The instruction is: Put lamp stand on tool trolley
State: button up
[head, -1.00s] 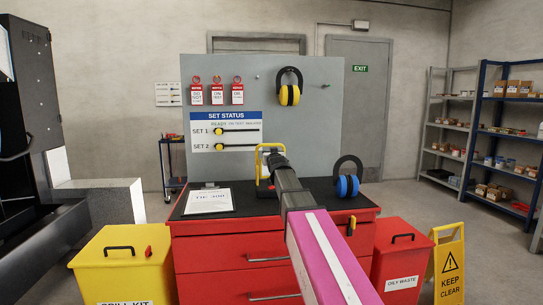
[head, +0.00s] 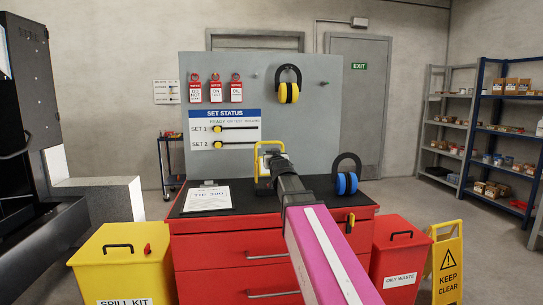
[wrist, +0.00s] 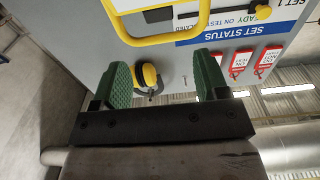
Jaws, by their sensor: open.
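The lamp stand, seen as a yellow tube frame (head: 259,166), stands on the black top of a red drawer cabinet. In the head view my wrist hides part of it. In the wrist view its yellow tube (wrist: 170,38) crosses the top of the picture, just beyond my fingertips. My gripper (wrist: 163,62) is open, with green pads apart and nothing between them. In the head view my gripper (head: 273,158) is mostly hidden at the end of my arm, beside the frame. A small dark trolley (head: 161,160) with items on top stands at the back wall.
The red cabinet (head: 230,250) also bears a paper sheet (head: 208,199) and blue ear defenders (head: 346,183). A grey status board (head: 225,90) rises behind. A yellow bin (head: 122,270), a red waste bin (head: 400,262) and a warning sign (head: 447,265) flank it.

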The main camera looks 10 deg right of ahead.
jog(key=s, duration=0.3)
jog(key=shift+s, duration=0.15)
